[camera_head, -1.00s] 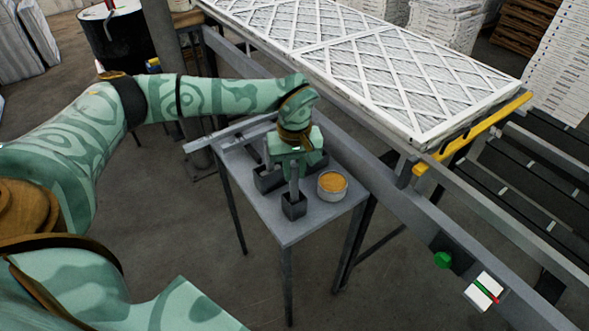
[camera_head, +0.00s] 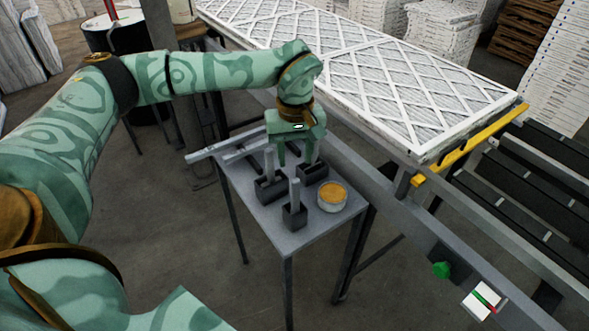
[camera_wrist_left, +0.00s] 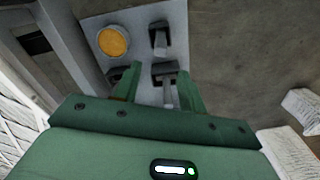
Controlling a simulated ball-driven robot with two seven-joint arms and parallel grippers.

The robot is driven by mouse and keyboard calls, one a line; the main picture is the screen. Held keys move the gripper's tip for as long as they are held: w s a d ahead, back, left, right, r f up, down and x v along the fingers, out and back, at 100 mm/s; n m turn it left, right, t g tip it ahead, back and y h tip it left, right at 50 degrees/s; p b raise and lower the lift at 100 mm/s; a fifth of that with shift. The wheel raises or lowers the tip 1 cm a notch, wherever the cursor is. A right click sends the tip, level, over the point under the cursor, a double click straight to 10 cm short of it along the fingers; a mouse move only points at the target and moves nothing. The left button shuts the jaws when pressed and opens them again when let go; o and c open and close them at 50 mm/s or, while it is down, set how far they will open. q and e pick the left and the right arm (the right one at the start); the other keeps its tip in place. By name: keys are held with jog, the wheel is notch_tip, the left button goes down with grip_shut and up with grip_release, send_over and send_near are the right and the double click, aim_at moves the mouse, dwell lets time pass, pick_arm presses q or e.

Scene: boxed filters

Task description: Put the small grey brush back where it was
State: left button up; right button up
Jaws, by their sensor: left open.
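The small grey brush (camera_head: 294,212) stands upright on the grey table near its front, handle up and dark block down. It also shows in the wrist view (camera_wrist_left: 159,42). Two wider grey brushes stand behind it: one at the left (camera_head: 270,188), one at the back right (camera_head: 313,172). My left gripper (camera_head: 297,163) is open and empty, fingers down, above and behind the small brush and apart from it. In the wrist view one wider brush (camera_wrist_left: 166,73) shows between the fingers and the other is partly hidden by a finger. My right gripper is out of view.
A round tin with an orange top (camera_head: 332,196) stands just right of the small brush. The small table (camera_head: 285,238) has bare room at its front. A conveyor frame with large white pleated filters (camera_head: 390,75) runs close behind it. A green button (camera_head: 441,270) is on the rail.

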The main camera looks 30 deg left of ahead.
pick_arm(q)
jog(key=shift+r, duration=1.6)
